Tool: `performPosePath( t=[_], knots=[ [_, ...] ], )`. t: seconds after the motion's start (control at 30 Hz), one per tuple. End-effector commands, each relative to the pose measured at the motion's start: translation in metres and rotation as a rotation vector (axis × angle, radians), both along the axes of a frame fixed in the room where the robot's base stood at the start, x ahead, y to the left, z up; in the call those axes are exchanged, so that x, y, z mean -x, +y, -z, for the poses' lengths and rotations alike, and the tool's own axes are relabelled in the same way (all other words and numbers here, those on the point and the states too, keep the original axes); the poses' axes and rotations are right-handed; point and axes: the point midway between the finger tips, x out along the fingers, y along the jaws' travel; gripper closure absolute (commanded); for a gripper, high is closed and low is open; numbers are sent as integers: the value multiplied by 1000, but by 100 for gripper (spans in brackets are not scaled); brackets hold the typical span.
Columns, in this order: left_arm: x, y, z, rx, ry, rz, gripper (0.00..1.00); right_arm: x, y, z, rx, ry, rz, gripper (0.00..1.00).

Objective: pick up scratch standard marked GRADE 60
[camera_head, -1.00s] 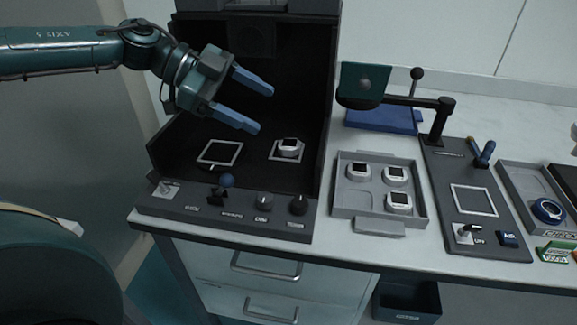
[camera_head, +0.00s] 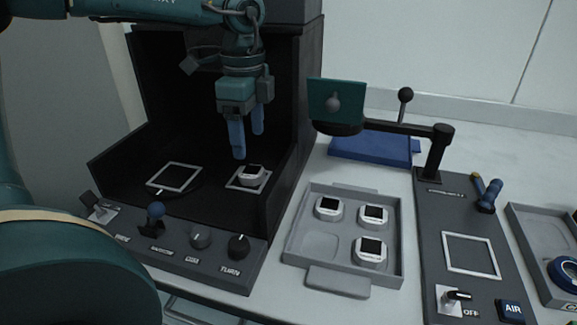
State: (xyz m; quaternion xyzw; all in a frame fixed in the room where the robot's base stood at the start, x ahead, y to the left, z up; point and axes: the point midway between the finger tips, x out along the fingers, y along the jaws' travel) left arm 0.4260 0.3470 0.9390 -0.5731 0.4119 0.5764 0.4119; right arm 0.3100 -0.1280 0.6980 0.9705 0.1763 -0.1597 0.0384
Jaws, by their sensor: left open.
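Several small white-rimmed holders with dark square faces are in view, but no GRADE 60 marking is readable, so I cannot tell which is the scratch standard. One holder (camera_head: 251,175) sits on a square pad inside the dark booth. Others stand in the grey tray: one at back left (camera_head: 328,208), one at back right (camera_head: 373,216) and one at front right (camera_head: 370,251). My left gripper (camera_head: 248,144) points down inside the booth, open and empty, its blue fingers just above the booth's holder. My right gripper is not in view.
The dark booth (camera_head: 150,215) has walls close around my left gripper, and knobs and a joystick (camera_head: 155,212) on its front. The grey tray (camera_head: 295,246) has an empty front-left pocket. An arm-mounted viewer (camera_head: 337,101) and a panel (camera_head: 430,205) stand to the right.

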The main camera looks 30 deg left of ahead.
Motion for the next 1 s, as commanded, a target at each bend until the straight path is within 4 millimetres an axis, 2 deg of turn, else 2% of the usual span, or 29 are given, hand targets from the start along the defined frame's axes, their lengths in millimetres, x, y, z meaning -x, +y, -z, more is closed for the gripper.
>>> performPosePath(
  t=[0.17,0.7,1.0],
  knots=[
    [0,0,6,2,3,0,31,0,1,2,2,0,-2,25],
    [4,7,72,3,1,0,31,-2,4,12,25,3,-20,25],
    [3,7,75,1,-1,-1,32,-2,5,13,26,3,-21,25]
  ],
)
